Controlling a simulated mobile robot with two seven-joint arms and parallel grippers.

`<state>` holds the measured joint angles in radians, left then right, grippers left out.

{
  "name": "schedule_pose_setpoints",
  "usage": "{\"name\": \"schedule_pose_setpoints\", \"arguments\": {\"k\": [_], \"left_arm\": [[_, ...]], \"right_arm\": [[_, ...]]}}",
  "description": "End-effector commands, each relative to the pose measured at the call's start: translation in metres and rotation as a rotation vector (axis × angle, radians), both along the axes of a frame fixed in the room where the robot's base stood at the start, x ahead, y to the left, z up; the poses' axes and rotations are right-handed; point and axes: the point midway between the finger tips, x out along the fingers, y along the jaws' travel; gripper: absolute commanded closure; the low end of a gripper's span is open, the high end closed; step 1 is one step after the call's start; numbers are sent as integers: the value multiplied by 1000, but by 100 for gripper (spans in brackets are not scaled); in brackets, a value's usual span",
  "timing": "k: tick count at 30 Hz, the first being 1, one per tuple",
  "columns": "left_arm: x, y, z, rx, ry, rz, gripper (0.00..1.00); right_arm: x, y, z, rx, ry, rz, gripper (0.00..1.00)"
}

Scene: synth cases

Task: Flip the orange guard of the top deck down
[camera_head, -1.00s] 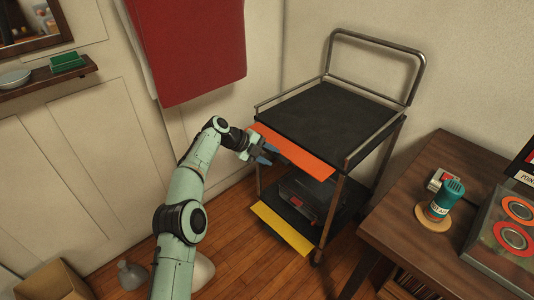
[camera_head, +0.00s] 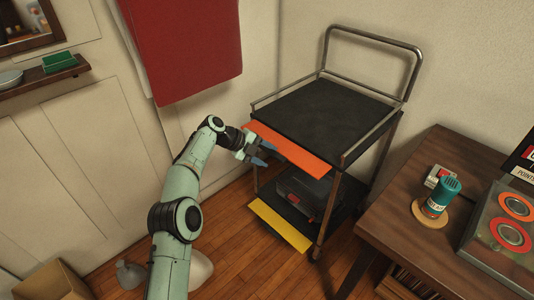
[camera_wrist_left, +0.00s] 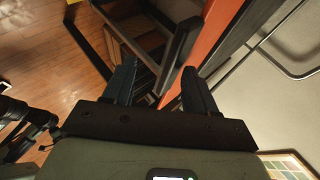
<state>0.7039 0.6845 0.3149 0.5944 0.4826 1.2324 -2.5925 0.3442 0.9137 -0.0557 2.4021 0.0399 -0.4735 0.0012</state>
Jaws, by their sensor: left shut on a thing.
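The orange guard (camera_head: 290,148) is a long flat strip along the front edge of the trolley's black top deck (camera_head: 325,112). It sticks outward from that edge, roughly level with the deck or sloping slightly. It also shows in the left wrist view (camera_wrist_left: 212,36), beside the right finger. My left gripper (camera_head: 264,153) is at the guard's left end, its fingertips at the strip. In the left wrist view its two dark fingers (camera_wrist_left: 158,85) stand apart, shut on the guard, though the contact itself is hard to see. My right gripper is not in view.
A yellow guard (camera_head: 279,225) slopes down from the lower deck, where a dark box-like item (camera_head: 304,190) sits. A wooden table (camera_head: 420,170) with a teal canister (camera_head: 440,197) stands at the right. A red cloth (camera_head: 185,50) hangs behind my left arm.

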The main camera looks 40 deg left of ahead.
Motion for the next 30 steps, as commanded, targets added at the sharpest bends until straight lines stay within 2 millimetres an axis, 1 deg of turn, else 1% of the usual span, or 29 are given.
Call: {"name": "schedule_pose_setpoints", "arguments": {"k": [1,4,9,12,15,21,30], "left_arm": [[-13,11,2,10,23,6,62],[-27,22,19,13,17,11,62],[-50,36,49,13,5,10,62],[-61,43,64,13,-1,9,62],[-69,49,74,13,-6,8,62],[-77,54,84,13,-10,7,62],[-78,54,85,13,-11,6,62]], "right_arm": [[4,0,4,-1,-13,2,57],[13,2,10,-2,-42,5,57],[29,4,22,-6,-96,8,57],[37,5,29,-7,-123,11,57],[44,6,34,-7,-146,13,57],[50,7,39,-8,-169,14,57],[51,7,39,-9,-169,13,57]]}}
